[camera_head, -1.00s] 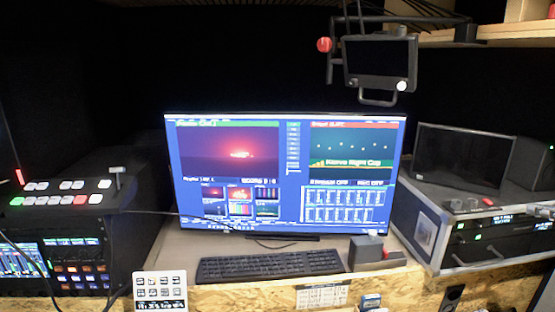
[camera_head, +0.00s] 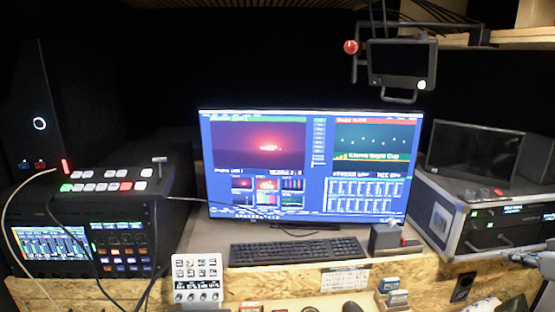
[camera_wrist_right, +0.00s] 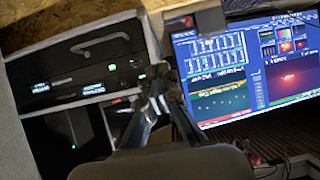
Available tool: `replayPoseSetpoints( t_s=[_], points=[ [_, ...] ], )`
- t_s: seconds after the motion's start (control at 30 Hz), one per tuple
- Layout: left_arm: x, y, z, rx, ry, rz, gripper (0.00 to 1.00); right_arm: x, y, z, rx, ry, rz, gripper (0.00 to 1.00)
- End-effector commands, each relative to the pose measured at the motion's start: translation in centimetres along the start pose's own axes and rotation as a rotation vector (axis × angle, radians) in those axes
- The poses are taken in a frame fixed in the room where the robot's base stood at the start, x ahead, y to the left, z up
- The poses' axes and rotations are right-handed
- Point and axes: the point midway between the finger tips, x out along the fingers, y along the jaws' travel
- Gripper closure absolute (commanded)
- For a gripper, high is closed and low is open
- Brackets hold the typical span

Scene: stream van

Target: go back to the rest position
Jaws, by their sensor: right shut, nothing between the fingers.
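My right gripper (camera_head: 522,258) shows at the right edge of the head view, in front of the rack case with green lights. It is partly cut off by the frame edge. In the right wrist view the fingers of my right gripper (camera_wrist_right: 157,88) are together, with nothing held between them. Beyond them are the rack case (camera_wrist_right: 85,75) and the monitor (camera_wrist_right: 245,70). My left gripper is in neither view.
The monitor (camera_head: 310,165) stands behind a black keyboard (camera_head: 297,251) on the wooden desk. A video switcher (camera_head: 115,183) is at left, the rack case (camera_head: 490,222) at right. A small screen (camera_head: 402,64) hangs above. A lower ledge holds small items.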

Motion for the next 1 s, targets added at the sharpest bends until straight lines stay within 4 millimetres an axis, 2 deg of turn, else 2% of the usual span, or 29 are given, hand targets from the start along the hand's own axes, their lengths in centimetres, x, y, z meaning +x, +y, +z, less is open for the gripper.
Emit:
replayPoseSetpoints(
  t_s=[0.03, 0.17, 0.27, 0.33, 0.43, 0.5, 0.6, 0.8, 1.0],
  points=[
    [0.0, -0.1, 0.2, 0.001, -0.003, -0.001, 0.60, 0.9, -1.2, 1.7, -0.008, -0.034, -0.012, 1.00],
    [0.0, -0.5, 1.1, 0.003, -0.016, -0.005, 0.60, 2.8, -4.6, 6.6, -0.032, -0.130, -0.033, 1.00],
    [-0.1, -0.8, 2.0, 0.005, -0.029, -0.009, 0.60, 4.2, -8.4, 11.8, -0.059, -0.227, -0.056, 1.00],
    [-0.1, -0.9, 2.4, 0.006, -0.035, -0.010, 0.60, 4.7, -11.8, 15.9, -0.081, -0.303, -0.072, 1.00],
    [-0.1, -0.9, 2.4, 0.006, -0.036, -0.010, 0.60, 4.4, -16.9, 21.7, -0.109, -0.406, -0.093, 1.00],
    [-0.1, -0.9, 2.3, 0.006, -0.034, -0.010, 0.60, 3.6, -20.6, 25.4, -0.123, -0.472, -0.104, 1.00],
    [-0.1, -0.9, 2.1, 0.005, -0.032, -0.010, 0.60, 1.8, -24.9, 29.2, -0.133, -0.541, -0.107, 1.00],
    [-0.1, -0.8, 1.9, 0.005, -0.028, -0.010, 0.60, -2.0, -30.7, 33.1, -0.121, -0.624, -0.095, 1.00],
    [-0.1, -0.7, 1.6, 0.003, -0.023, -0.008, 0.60, -5.8, -34.5, 35.0, -0.081, -0.681, -0.064, 1.00]
  ],
)
